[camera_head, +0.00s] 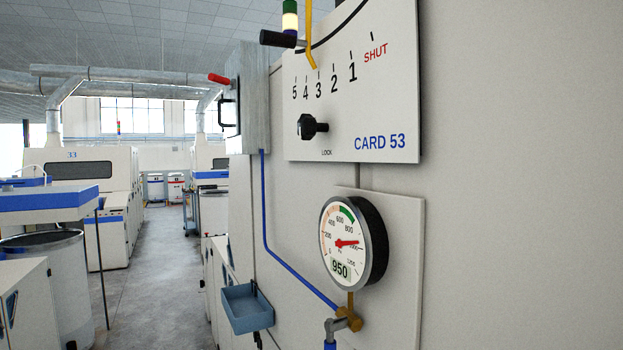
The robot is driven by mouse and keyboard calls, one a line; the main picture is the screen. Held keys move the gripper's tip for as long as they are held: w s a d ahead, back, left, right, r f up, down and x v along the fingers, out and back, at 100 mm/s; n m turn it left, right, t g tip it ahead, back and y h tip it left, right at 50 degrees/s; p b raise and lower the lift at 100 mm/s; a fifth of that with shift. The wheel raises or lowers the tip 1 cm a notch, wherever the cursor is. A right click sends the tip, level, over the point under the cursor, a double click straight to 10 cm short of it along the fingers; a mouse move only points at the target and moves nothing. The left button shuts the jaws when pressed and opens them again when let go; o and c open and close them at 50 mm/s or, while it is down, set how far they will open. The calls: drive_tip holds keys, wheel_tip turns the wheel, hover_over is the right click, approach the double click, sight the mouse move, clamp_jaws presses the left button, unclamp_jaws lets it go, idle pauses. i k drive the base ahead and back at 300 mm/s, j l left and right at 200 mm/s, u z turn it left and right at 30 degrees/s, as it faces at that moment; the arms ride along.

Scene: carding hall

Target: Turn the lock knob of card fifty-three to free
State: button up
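The lock knob (309,127) is small and black and sits on a white panel (390,110) marked CARD 53, above the small word LOCK. I cannot tell which setting the knob is at. Above it the panel bears a scale from 5 to 1 and a red SHUT. A yellow pointer (311,45) ends near the 3. A black handle (276,39) juts out to the left at the panel's top edge. My gripper is not in view.
Below the panel a round gauge (341,243) reads 950, with a brass fitting and blue pipe under it. A grey box (248,100) with a red-tipped lever juts out left of the panel. A blue tray (247,308) hangs low on the wall. The aisle floor (160,250) is clear.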

sight(308, 127)
drive_tip(key=i+j+z, duration=0.2)
drive_tip(key=i+j, duration=0.95)
